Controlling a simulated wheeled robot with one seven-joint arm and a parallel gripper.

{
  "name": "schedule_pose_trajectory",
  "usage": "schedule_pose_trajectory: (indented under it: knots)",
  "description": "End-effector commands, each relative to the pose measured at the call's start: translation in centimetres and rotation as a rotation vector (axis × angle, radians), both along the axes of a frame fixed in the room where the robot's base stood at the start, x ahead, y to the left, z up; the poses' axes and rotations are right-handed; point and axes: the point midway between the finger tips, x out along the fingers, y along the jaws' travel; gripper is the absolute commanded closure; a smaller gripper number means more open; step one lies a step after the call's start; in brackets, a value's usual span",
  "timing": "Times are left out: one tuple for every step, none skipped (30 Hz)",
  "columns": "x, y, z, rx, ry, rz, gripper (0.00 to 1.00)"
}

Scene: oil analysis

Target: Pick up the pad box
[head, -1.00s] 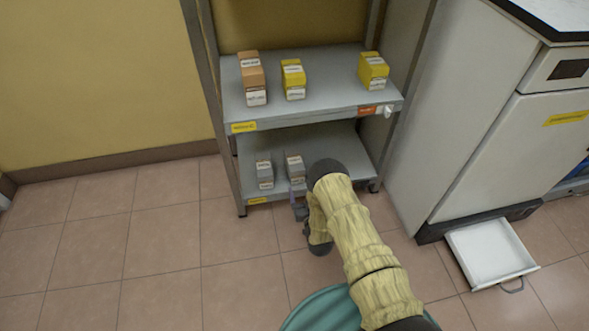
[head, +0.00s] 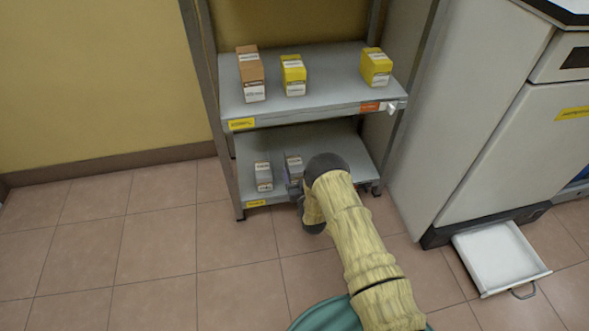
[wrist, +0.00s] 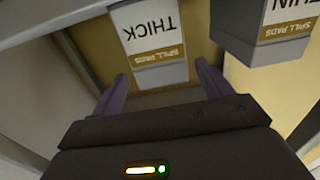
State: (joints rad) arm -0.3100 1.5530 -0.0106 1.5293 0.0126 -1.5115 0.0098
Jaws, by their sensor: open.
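Two small grey-and-white pad boxes stand on the lower shelf. The right one (head: 293,163) is partly hidden behind my gripper (head: 293,185); the left one (head: 263,176) stands clear beside it. In the wrist view a box labelled THICK, SPILL PADS (wrist: 155,45) shows upside down, ahead of my gripper (wrist: 163,80). My gripper is open, with its two fingers spread to either side of this box's near end. Whether they touch it I cannot tell. A second box, with THIN and SPILL PADS on its label (wrist: 285,28), is to the right in the wrist view, outside the fingers.
The grey upper shelf (head: 330,100) is above the boxes and holds a brown box (head: 251,75) and two yellow boxes (head: 293,75). A shelf post (head: 212,120) stands at left. A white cabinet (head: 480,110) is at right, with a white tray (head: 500,255) low in front.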

Motion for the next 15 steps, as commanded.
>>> schedule_pose_trajectory:
  knots:
    - [0.4,0.2,-0.4,0.001,-0.002,0.0,0.22]
    - [0.7,0.3,-0.5,0.001,-0.002,0.0,0.22]
    - [1.0,0.5,-0.6,0.001,-0.003,0.001,0.22]
    - [1.3,0.6,-0.6,0.001,-0.004,0.001,0.22]
    - [1.6,0.8,-0.6,0.001,-0.003,0.001,0.22]
    - [2.0,0.9,-0.7,0.001,-0.004,0.001,0.22]
    - [2.3,1.1,-0.7,0.001,-0.003,0.001,0.22]
    - [2.6,1.2,-0.8,0.001,-0.002,0.001,0.22]
    - [3.1,1.3,-0.7,0.001,-0.004,0.001,0.22]
    - [3.5,1.4,-0.7,0.001,-0.003,0.001,0.22]
    - [3.8,1.5,-0.6,0.0,-0.004,0.001,0.22]
    - [4.1,1.6,-0.5,0.0,-0.003,0.001,0.22]
    - [4.2,1.6,-0.5,0.0,-0.002,0.001,0.22]
    - [4.3,1.7,-0.4,0.001,-0.002,0.001,0.22]
    - [4.4,1.7,-0.3,0.0,-0.001,0.001,0.22]
